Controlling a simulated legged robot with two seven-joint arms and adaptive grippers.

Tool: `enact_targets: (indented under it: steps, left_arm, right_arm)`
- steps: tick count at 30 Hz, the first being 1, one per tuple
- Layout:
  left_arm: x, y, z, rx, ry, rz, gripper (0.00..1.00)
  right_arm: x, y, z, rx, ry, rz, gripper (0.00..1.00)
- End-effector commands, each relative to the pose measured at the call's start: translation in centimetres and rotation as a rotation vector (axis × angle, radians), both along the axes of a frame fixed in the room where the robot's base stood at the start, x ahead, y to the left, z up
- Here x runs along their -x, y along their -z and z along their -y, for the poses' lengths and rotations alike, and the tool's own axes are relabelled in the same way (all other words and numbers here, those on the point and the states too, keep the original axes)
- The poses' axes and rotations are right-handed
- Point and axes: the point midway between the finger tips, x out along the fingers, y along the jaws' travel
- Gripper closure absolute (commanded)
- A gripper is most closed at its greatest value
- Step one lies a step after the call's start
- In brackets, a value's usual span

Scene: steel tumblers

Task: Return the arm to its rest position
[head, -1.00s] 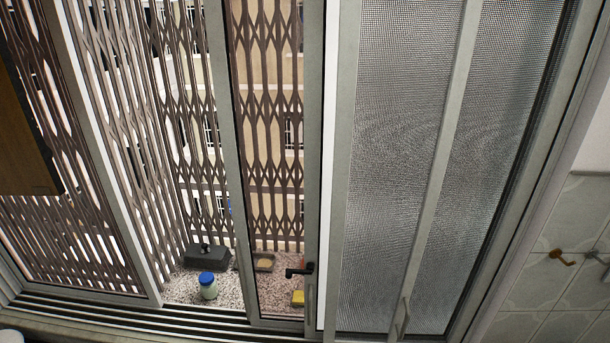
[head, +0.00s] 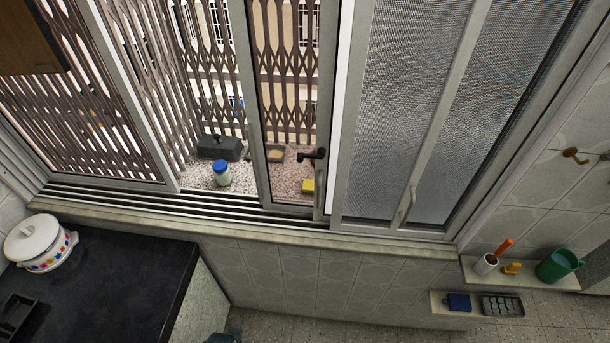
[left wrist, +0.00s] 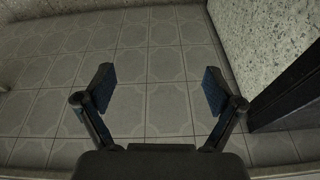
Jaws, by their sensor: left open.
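My left gripper (left wrist: 157,92) shows in the left wrist view with its two fingers spread wide apart. Nothing is between the fingers. It hangs over a grey tiled surface, with a speckled panel and a dark edge to the right. Neither of my arms shows clearly in the head view, and the right gripper is not in view. No steel tumbler can be made out in either view.
A black counter (head: 120,270) at lower left carries a white lidded pot (head: 40,243) and a dark tray (head: 16,316). Shelves at right hold a green mug (head: 556,266), a blue item (head: 459,302) and a grey tray (head: 503,305). A blue-lidded jar (head: 221,173) stands behind the window.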

Motion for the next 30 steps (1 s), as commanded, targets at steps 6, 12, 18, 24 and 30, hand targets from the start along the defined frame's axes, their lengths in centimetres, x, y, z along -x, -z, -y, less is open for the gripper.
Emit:
enact_targets:
  steps: [6,12,18,24,30]
  left_arm:
    - [0.2,9.4,0.1,-0.002,0.006,-0.037,0.08]
    - [3.2,22.8,-0.2,-0.007,0.014,-0.09,0.08]
    - [10.4,35.6,-1.2,-0.012,0.026,-0.147,0.08]
    - [15.8,40.9,-2.2,-0.016,0.033,-0.175,0.08]
    - [17.1,41.7,-2.4,-0.016,0.035,-0.18,0.08]
  right_arm:
    - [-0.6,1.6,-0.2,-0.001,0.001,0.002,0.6]
    - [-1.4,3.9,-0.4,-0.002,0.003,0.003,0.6]
    - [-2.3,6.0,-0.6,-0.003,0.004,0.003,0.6]
    - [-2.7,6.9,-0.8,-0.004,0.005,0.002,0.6]
    - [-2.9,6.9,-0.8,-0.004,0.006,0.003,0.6]
